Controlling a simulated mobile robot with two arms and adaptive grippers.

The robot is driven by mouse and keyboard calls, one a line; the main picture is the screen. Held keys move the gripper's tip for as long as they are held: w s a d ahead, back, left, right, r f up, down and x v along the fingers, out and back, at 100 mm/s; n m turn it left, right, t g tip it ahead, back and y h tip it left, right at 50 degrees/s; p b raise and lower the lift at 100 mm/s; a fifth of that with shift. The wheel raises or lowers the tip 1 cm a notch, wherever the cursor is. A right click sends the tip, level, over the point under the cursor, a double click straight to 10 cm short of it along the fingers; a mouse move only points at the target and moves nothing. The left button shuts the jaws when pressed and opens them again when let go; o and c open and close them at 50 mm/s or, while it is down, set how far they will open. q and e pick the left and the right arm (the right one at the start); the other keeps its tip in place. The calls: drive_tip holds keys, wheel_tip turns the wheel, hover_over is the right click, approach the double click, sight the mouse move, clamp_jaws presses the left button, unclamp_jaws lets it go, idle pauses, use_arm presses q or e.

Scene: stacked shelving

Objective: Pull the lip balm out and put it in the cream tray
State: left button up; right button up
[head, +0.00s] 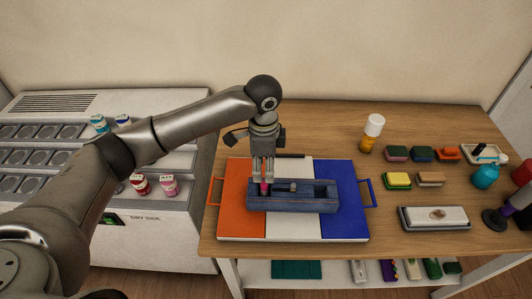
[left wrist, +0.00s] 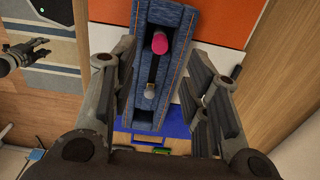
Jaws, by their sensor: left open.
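The lip balm appears as a pink-topped cylinder (head: 265,188) standing in the left part of a long blue denim-look holder (head: 292,207). In the left wrist view the pink top (left wrist: 159,43) shows in the holder's slot. My left gripper (head: 264,179) points down at the pink top, its fingers wide apart with nothing clamped; the fingers flank the holder in the wrist view (left wrist: 160,92). A small cream tray (head: 468,158) stands at the back right with a blue-tipped item in it. A dark gripper, seemingly my right (left wrist: 22,57), shows at the wrist view's left edge.
The holder rests on an orange, white and blue board (head: 345,228) with side handles. A white-capped orange bottle (head: 372,132), sponges (head: 397,180), a grey-rimmed case (head: 434,218) and a teal bottle (head: 484,177) stand to the right. Bare wood lies between board and case.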

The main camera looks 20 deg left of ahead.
sight(264, 183)
use_arm(q)
wheel_tip(264, 183, down, 5)
drive_tip(key=shift+s+r+p, duration=0.1)
drive_tip(key=shift+s+p, duration=0.05)
drive_tip(key=shift+p, duration=0.4)
wheel_tip(264, 183, down, 3)
drive_tip(key=shift+r, duration=0.1)
drive_tip(key=shift+f, duration=0.25)
drive_tip(key=c, duration=0.4)
clamp_jaws()
use_arm(e)
drive_tip(key=shift+s+d+r, duration=0.15)
drive_tip(key=shift+s+r, duration=0.6)
drive_tip(key=shift+r, duration=0.15)
